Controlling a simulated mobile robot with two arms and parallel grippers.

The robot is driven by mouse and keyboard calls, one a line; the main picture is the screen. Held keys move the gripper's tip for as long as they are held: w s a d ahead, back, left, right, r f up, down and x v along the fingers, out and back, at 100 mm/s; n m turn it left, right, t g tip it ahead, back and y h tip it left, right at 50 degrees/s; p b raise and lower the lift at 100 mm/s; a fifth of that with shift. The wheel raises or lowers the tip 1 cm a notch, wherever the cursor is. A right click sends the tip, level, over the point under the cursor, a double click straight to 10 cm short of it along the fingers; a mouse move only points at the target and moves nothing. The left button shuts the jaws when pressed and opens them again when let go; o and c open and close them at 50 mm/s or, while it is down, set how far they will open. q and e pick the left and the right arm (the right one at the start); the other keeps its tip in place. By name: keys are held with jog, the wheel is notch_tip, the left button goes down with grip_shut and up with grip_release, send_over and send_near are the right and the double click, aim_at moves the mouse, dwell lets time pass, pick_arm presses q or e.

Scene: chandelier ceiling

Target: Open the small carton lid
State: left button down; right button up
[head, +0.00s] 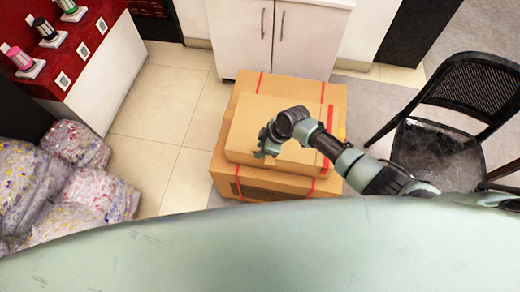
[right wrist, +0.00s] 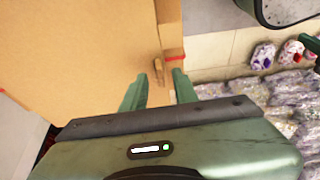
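A small brown carton (head: 255,130) with red tape lies on a larger carton (head: 228,183) on the floor. The lid looks closed in the head view. My right gripper (head: 266,146) is at the small carton's near side, by its top edge. In the right wrist view my right gripper (right wrist: 160,78) has its two fingers apart. Cardboard (right wrist: 90,45) fills the upper left there, and a carton edge with red tape lies just beyond the fingertips. I cannot tell whether the fingers touch it. My left gripper is not in view.
A black chair (head: 433,142) stands right of the cartons. A white cabinet (head: 272,38) stands behind them. Speckled wrapped bundles (head: 75,180) are piled at the left, below a red display counter (head: 70,60). Tiled floor (head: 165,130) left of the cartons is free.

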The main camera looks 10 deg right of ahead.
jog(key=shift+a+f, duration=0.2)
jog(key=shift+f, duration=0.25)
grip_shut()
dwell(1.1)
